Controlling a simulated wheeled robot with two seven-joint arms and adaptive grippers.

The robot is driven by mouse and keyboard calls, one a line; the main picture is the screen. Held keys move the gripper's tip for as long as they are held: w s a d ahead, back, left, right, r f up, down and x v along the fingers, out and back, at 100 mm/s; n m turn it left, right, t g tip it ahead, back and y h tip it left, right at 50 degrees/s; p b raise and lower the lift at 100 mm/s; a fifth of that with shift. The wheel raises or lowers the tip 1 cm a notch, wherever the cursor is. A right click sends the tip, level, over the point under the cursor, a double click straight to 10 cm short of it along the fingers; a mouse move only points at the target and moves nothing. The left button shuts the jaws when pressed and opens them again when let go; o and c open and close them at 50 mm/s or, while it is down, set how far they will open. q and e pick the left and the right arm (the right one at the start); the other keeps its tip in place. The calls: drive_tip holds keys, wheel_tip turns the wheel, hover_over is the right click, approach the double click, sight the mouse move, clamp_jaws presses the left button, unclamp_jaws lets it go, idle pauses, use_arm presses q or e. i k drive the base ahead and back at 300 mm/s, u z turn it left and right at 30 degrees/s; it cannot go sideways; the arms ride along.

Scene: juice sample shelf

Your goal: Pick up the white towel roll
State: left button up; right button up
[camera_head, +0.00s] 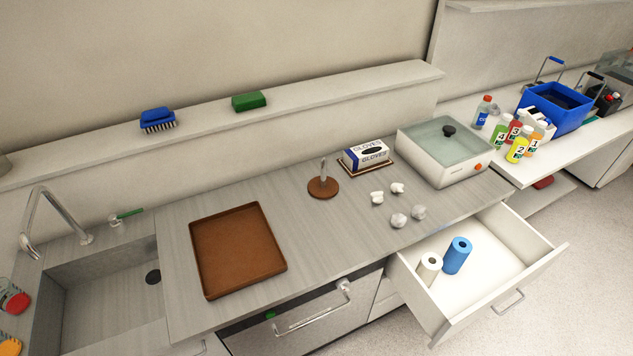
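The white towel roll (428,268) stands upright in an open white drawer (500,278), near the drawer's left side. A blue towel roll (457,255) stands upright just to its right, very close to it. Both rolls show dark core holes on top. Neither of my grippers shows in the head view, so their position and state cannot be seen.
A brown tray (237,250), a round brown stand with an upright post (323,187), a glove box (366,156) and several crumpled white pieces (398,220) lie on the counter. A white lidded appliance (455,152) stands behind the drawer. The sink (100,297) is at left.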

sight(426, 272)
drive_tip(key=u, duration=2.1)
drive_tip(key=k, duration=1.2)
drive_tip(key=z, duration=1.9)
drive_tip(key=i, duration=0.55)
drive_tip(key=u, duration=0.05)
